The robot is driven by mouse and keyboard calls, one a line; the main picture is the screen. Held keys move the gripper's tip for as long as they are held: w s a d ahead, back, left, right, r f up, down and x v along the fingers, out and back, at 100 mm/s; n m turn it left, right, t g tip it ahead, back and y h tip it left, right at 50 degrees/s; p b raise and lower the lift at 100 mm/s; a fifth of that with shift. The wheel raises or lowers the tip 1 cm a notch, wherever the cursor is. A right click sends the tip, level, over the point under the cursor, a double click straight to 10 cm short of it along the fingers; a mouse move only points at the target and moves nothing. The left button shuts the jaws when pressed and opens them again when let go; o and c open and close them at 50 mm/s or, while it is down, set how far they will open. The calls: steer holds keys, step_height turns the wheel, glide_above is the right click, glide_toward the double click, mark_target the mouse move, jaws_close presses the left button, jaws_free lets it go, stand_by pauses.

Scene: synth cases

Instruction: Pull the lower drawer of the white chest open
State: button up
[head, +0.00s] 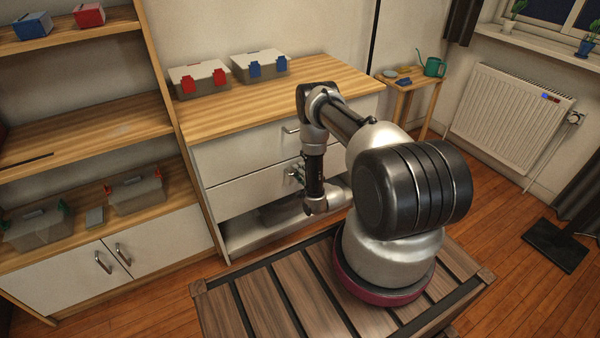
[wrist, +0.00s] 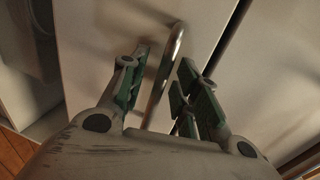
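The white chest (head: 235,152) with a wooden top stands against the wall in the head view. Its lower drawer (head: 240,194) looks flush with the upper drawer (head: 240,150). My gripper (head: 297,173) is at the lower drawer's front, and my arm covers part of that front. In the wrist view my gripper (wrist: 163,92) is open, with green-padded fingers on either side of the metal bar handle (wrist: 168,72). Gaps show between the bar and the fingers. The handle's lower end is hidden behind the gripper.
An open compartment with a grey thing inside lies under the lower drawer. Boxes with red latches (head: 203,90) and blue latches (head: 262,77) stand on the chest. A wooden shelf unit (head: 90,125) stands left. A small table (head: 408,85) with a watering can (head: 432,67) stands right.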

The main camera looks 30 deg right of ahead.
steer(key=shift+w, duration=0.1)
jaws_close()
stand_by(0.4)
